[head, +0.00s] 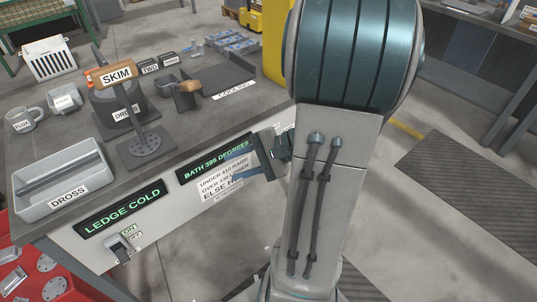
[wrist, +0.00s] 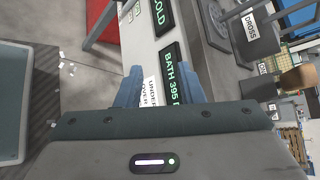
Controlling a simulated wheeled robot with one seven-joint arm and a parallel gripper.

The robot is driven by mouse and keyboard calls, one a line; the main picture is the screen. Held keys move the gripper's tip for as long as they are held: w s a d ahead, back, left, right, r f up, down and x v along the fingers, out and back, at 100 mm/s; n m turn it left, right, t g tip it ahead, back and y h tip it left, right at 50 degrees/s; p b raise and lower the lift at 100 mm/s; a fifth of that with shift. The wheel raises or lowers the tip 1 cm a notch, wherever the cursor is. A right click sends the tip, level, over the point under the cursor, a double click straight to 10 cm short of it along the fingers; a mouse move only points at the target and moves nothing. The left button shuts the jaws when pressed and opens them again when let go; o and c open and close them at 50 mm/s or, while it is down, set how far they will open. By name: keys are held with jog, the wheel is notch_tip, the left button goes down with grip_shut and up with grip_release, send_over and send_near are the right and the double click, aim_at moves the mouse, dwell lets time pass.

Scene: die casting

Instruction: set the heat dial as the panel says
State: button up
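The heat dial is not visible in either view; my arm hides the right part of the front panel in the head view. The bath display (head: 215,158) reads "BATH 395 DEGREES" in green; it also shows in the wrist view (wrist: 174,80). Below it is a white rule label (head: 222,184), partly covered by my gripper; "UNDER", "RAISE", "OVER", "LOWER" and "ELSE HOLD" can be made out, but the numbers are unclear. My gripper (head: 232,166) is in front of this label, its blue fingers apart and empty. The label shows between the fingers (wrist: 157,86) in the wrist view.
The "LEDGE COLD" display (head: 122,208) and an on/off switch (head: 121,248) are on the panel's left. On the bench stand a dross tray (head: 32,199), a skim stand (head: 146,146), a mug (head: 23,121) and a dark pot. Open floor lies right of the bench.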

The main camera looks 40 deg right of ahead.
jog(key=s+d+f+m+t+h+b, duration=0.2)
jog(key=d+f+m+t+h+b, duration=0.95)
jog(key=d+f, duration=0.95)
jog(key=w+r+y+b, duration=0.2)
jog(key=w+b, duration=0.2)
jog(key=w, duration=0.9)
jog(key=shift+w+d+m+b, duration=0.35)
jog(key=shift+g, duration=0.25)
grip_shut()
